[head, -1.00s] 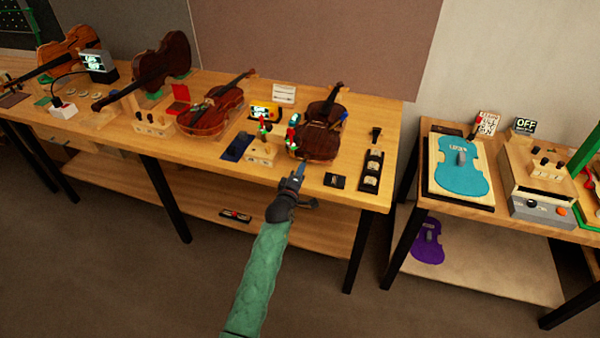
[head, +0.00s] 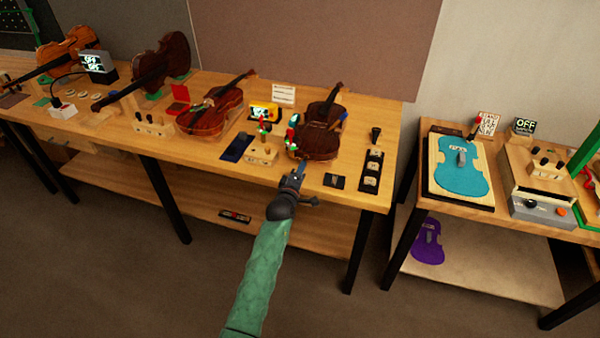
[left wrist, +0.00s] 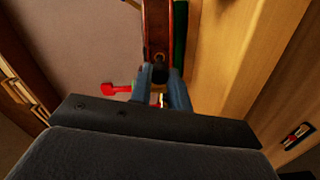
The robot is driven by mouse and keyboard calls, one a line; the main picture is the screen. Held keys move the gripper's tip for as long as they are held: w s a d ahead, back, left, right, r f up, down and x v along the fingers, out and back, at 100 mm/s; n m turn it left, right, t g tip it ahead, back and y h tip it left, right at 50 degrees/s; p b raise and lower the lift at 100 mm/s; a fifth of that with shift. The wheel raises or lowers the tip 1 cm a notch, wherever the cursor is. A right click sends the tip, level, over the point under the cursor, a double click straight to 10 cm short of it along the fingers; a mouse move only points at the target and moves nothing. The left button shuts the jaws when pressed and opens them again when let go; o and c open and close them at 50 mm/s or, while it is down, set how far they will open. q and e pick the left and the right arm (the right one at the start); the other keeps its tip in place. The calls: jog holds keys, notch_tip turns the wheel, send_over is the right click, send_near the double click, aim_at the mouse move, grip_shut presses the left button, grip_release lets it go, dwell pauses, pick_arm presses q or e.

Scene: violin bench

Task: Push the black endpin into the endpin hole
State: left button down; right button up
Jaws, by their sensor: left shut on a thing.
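The dark brown violin (head: 318,142) lies on the bench near its right end, its lower end toward my left arm. My left gripper (head: 298,172) is at the bench's front edge, just short of that lower end. In the left wrist view the violin's reddish-brown end (left wrist: 158,25) is straight ahead, with a small ring-like mark at the endpin hole (left wrist: 159,56). My left gripper (left wrist: 162,88) is shut on a small black piece, the endpin (left wrist: 160,73), in line with that mark. I cannot tell whether the endpin is touching the hole or inside it. My right gripper is not in view.
A wooden block with pegs (head: 262,153) stands left of the violin, with a dark blue mat (head: 236,148) beyond it. A black tray (head: 371,171) and a small black plate (head: 334,181) lie to the right. A second violin (head: 212,110) lies further left.

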pick_arm(q)
jog(key=shift+w+d, duration=0.2)
jog(key=shift+w, duration=0.4)
jog(key=shift+w+b, duration=0.15)
jog(key=shift+b, duration=0.15)
jog(key=shift+w+d, duration=0.2)
jog(key=shift+w, duration=0.5)
jog(key=c, duration=1.7)
grip_release()
jog(key=shift+d, duration=0.1)
jog(key=o, duration=0.4)
jog(key=shift+o, duration=0.2)
jog(key=shift+s+f+b, duration=0.2)
jog(key=shift+b, duration=0.3)
jog(key=b+v, duration=0.2)
jog(key=v, duration=0.5)
jog(key=shift+r+b, duration=0.25)
jog(key=shift+b, duration=0.05)
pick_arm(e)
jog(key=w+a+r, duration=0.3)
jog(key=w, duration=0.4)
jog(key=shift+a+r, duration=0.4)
pick_arm(q)
jog(key=shift+s, duration=0.1)
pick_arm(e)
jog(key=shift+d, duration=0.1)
